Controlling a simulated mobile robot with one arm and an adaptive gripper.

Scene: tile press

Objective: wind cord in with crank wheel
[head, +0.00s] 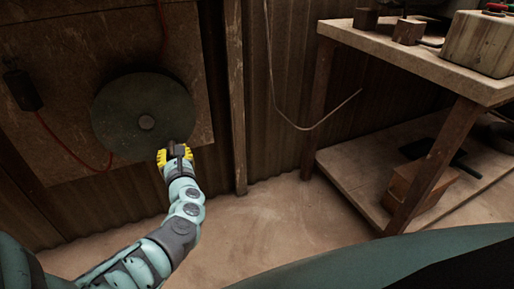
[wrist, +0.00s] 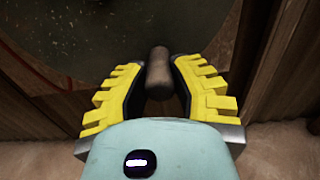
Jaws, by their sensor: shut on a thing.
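The crank wheel (head: 125,105) is a dark green disc with a small round hub, mounted on a wooden board on the wall at the left of the head view. Its face also fills the top of the wrist view (wrist: 95,40). My gripper (head: 175,153) is at the wheel's lower right edge. In the wrist view my yellow gripper fingers (wrist: 160,75) are closed around the brown crank handle (wrist: 158,70), which stands out from the wheel. A red cord (head: 75,152) runs from a dark box (head: 22,90) on the left, down and across below the wheel.
A wooden workbench (head: 400,55) with blocks on top and a lower shelf stands at the right. A wooden post (head: 236,100) rises just right of the board. A thin pale cable (head: 300,127) hangs on the corrugated wall. The floor (head: 270,215) between is clear.

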